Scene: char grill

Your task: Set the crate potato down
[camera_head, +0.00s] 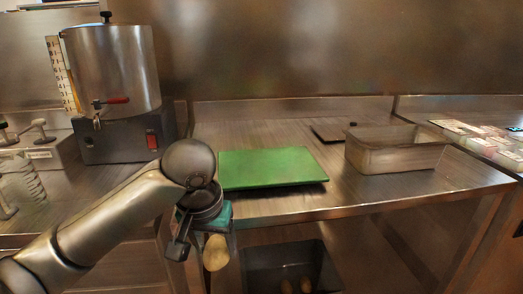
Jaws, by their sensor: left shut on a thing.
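My left gripper (202,247) comes in from the left and hangs in front of the counter's front edge. It is shut on a yellowish potato (216,253), which shows beside its fingers. A dark crate (262,257) stands below the counter, to the right of the held potato. My right gripper is not in view.
A green cutting board (268,168) lies on the steel counter (330,204) above the crate. A large steel boiler (112,75) stands at the back left. Flat packets (475,138) lie at the far right.

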